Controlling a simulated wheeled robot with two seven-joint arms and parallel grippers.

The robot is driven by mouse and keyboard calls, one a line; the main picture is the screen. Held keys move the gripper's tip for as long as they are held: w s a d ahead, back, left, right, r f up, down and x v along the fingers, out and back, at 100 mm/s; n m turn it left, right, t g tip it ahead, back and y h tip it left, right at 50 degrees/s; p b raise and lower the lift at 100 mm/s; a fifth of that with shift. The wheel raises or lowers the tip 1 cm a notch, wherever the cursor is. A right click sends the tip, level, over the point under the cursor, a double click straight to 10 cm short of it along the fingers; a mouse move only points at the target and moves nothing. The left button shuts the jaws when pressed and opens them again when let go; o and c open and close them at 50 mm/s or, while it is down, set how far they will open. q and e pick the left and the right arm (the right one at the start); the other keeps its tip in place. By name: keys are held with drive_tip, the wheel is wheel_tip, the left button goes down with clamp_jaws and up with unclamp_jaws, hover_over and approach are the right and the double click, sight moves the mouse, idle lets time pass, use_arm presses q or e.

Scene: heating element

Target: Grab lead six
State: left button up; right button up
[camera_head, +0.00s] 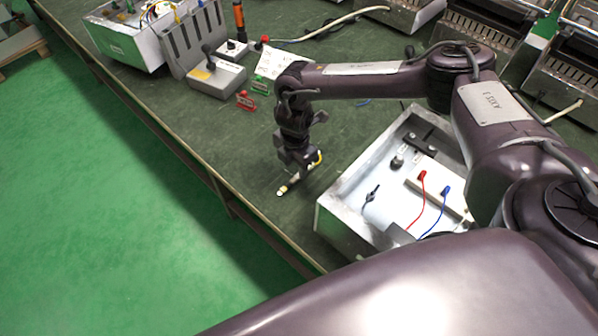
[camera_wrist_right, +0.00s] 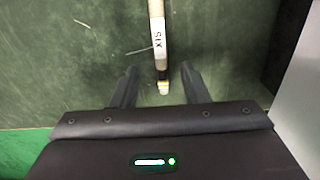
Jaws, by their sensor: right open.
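Lead six is a thin pale lead with a white label reading "SIX" (camera_wrist_right: 159,40) in the right wrist view. Its near end, with a yellowish band and pale tip, shows between my right gripper's fingers (camera_wrist_right: 160,74), which are open and apart on either side of it. In the head view, my right gripper (camera_head: 297,166) points down over the green bench, close above the lead (camera_head: 289,184). The gripper hides part of the lead there. Whether the fingers are at the lead's height I cannot tell. My left gripper is not in view.
An open metal box (camera_head: 338,212) with red and blue wires stands right of the gripper. A grey switch box (camera_head: 216,78), a red clip (camera_head: 245,101) and a green clip (camera_head: 261,86) lie farther back. The bench edge is to the left, with green floor beyond.

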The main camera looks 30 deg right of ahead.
sight(297, 176)
drive_tip(key=f, duration=0.4)
drive_tip(key=shift+d+f, duration=0.25)
drive_tip(key=shift+d, duration=0.05)
drive_tip(key=shift+c, duration=0.3)
clamp_jaws()
